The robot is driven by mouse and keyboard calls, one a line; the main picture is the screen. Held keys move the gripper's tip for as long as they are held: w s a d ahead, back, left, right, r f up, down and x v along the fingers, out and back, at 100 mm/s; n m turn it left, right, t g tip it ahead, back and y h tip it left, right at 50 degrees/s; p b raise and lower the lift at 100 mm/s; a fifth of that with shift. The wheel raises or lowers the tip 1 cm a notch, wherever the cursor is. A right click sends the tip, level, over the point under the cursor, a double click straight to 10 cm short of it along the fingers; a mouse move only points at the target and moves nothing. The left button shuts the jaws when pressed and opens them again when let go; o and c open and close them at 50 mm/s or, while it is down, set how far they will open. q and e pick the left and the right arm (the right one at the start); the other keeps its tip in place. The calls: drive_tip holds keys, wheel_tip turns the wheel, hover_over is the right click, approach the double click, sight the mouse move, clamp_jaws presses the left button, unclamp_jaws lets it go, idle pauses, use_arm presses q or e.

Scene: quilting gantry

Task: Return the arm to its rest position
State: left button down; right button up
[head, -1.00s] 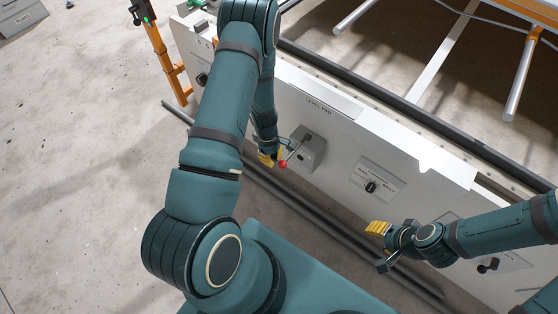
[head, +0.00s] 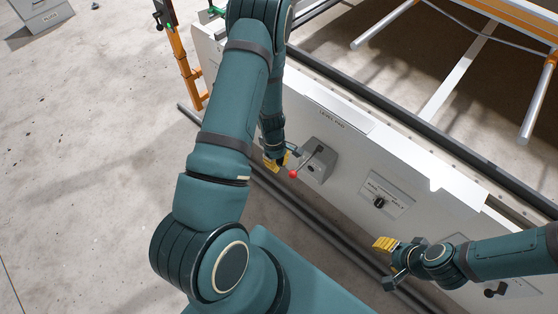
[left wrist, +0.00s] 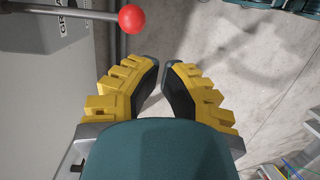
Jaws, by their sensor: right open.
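My left gripper (head: 277,163) hangs in front of the white panel (head: 335,168), just left of a lever with a red ball knob (head: 293,174). In the left wrist view the left gripper (left wrist: 162,64) has its two yellow-backed fingers apart at the tips, with only floor showing between them. The red knob (left wrist: 131,18) is beyond the fingertips to the left, not between them. My left arm (head: 232,110) is bent across the middle of the head view. My right gripper (head: 385,263) is open and empty in front of the panel at the lower right.
The lever comes out of a grey box (head: 319,160) on the panel. A dial plate (head: 384,193) sits to its right. Dark rails (head: 300,207) run along the floor below. An orange post (head: 182,62) stands at the panel's left end. Open concrete floor (head: 90,150) lies left.

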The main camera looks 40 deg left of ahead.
use_arm(q)
drive_tip(key=s+d+r+m+t+h, duration=0.1)
drive_tip(key=s+d+r+m, duration=0.2)
drive_tip(key=d+m, duration=0.4)
drive_tip(key=s+d+r+m+t, duration=0.1)
drive_tip(key=s+d+r+m, duration=0.2)
drive_tip(key=d+m, duration=0.5)
drive_tip(key=d, duration=0.7)
drive_tip(key=shift+s+r+m+h, duration=0.15)
drive_tip(key=shift+s+m+h, duration=0.15)
drive_tip(key=shift+s+h, duration=0.1)
